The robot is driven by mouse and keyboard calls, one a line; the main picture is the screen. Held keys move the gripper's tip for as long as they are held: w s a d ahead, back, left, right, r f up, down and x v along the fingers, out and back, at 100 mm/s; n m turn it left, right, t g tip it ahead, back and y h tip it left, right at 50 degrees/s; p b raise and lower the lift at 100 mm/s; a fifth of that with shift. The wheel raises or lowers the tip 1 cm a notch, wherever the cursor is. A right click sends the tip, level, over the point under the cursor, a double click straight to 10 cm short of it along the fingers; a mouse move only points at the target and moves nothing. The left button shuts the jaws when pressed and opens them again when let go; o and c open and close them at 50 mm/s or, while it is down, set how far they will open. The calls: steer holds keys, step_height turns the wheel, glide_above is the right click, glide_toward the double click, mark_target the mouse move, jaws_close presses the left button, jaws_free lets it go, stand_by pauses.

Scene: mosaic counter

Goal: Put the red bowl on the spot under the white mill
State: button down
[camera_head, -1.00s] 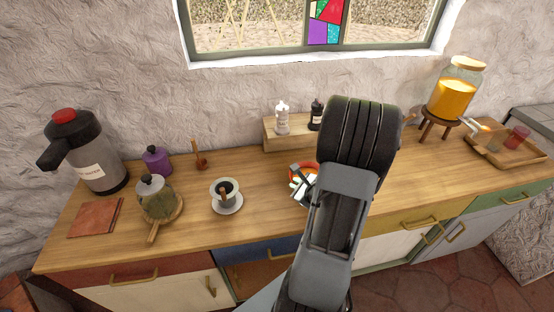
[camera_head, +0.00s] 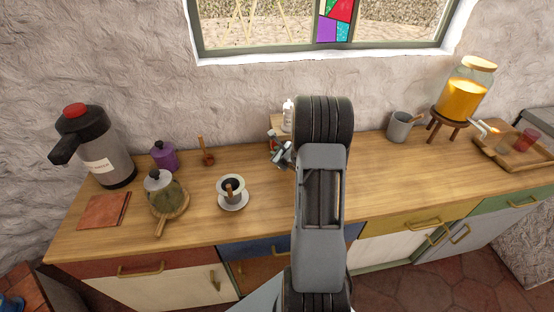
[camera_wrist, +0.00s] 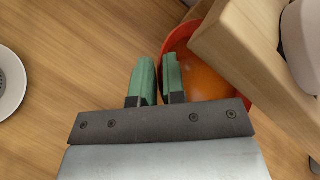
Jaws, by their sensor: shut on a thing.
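The red bowl (camera_wrist: 203,68) is in the wrist view, with a red rim and an orange inside. My gripper (camera_wrist: 159,62) is shut on its left rim, one green finger inside the bowl and one outside. The raised wooden shelf (camera_wrist: 238,48) covers the bowl's right part in this view. A pale rounded thing on the shelf, likely the white mill (camera_wrist: 302,40), shows at the right edge. In the head view the white mill (camera_head: 288,117) stands on the shelf (camera_head: 281,127), and my gripper (camera_head: 280,153) is just before it.
A white cup on a saucer (camera_head: 233,193) stands to the left on the counter. A grey mug (camera_head: 400,127) and a juice dispenser (camera_head: 465,90) stand to the right. The counter front (camera_head: 390,190) right of my arm is clear.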

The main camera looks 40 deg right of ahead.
steer(key=shift+f+b, duration=1.25)
steer(key=shift+f, duration=0.5)
steer(key=c, duration=1.2)
jaws_free()
steer(key=shift+f, duration=0.1)
